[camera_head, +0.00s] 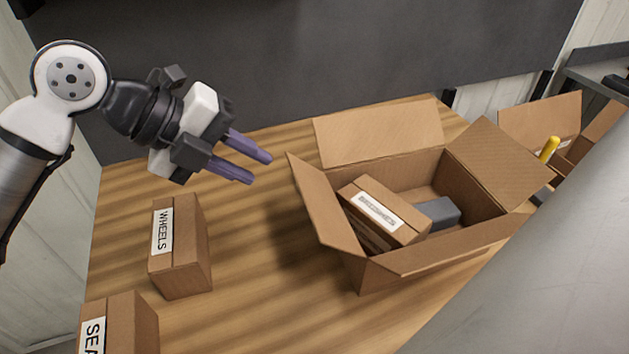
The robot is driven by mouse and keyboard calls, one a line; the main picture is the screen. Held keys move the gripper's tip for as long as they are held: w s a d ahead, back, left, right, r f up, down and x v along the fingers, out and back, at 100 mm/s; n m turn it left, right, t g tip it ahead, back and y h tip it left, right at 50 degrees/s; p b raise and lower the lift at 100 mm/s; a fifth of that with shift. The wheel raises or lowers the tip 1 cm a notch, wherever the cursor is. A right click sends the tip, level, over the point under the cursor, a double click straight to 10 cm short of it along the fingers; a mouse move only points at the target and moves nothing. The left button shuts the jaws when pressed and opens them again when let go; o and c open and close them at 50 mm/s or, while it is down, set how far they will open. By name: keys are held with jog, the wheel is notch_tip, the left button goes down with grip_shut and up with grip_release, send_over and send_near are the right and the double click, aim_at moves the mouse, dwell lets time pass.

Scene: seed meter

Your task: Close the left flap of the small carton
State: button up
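An open brown carton (380,275) stands on the wooden table, right of centre. Its left flap (322,205) stands up and leans outward to the left. The back flap (378,133), the right flap (497,163) and the front flap (450,246) are also open. Inside lie a small labelled box (375,215) and a grey block (438,213). My gripper (260,169) is in the air to the upper left of the left flap, apart from it. Its two purple fingers point right towards the carton, with a gap between them and nothing held.
A closed box labelled WHEELS (182,250) stands on the table (255,290) at left, with another labelled box (122,325) at lower left. Another open carton (540,120) with a yellow object (549,149) is at far right. Bare table lies between WHEELS and the carton.

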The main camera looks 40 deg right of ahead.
aim_at(314, 195)
jog(key=p+x, duration=0.3)
jog(key=x, duration=1)
jog(key=shift+s+d+f, duration=0.1)
jog(key=shift+s+f, duration=0.05)
jog(key=shift+f, duration=0.05)
grip_shut()
dwell(0.9)
